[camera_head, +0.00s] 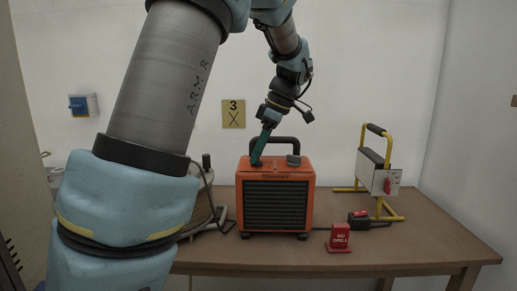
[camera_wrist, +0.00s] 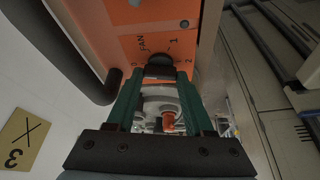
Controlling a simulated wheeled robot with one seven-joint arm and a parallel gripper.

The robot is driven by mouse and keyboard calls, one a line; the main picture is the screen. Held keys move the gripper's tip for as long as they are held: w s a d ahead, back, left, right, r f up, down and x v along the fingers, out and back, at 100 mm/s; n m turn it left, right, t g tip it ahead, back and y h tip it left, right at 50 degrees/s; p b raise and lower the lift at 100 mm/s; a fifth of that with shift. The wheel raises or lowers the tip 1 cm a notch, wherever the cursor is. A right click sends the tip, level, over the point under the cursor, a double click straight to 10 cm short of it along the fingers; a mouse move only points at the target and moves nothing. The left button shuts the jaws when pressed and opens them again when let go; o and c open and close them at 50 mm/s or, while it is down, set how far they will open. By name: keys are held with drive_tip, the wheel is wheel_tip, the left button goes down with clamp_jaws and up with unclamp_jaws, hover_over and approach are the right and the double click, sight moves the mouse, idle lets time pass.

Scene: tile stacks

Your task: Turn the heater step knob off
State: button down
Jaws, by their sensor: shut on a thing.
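The orange heater (camera_head: 310,201) with a dark front grille stands upright on the table. My gripper (camera_head: 256,162) reaches down to the left part of its top panel. In the wrist view, the green fingers of my gripper (camera_wrist: 160,82) are shut on a dark round knob (camera_wrist: 160,62), one finger on each side. Printed marks FAN, 1 and 2 show on the orange panel around this knob. The fingers hide part of the knob and panel, and I cannot read where its pointer stands. A second, grey knob (camera_head: 293,159) sits on the top right of the heater.
The heater's black carry handle (camera_head: 288,139) rises behind the top panel, close to my gripper. A cable reel (camera_head: 199,212) stands to the left. A yellow-framed stand (camera_head: 364,160), a dark box with a red top (camera_head: 359,219) and a red NO DRILL sign (camera_head: 340,236) are to the right.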

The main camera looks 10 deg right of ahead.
drive_tip(key=shift+d+n+g+p, duration=0.1)
drive_tip(key=shift+n+g+p, duration=0.35)
drive_tip(key=shift+n, duration=0.65)
drive_tip(key=shift+c, duration=1.4)
unclamp_jaws()
drive_tip(key=shift+w, duration=0.1)
drive_tip(key=v, duration=1)
drive_tip(key=shift+d+r+b, duration=0.2)
drive_tip(key=shift+r+b, duration=0.15)
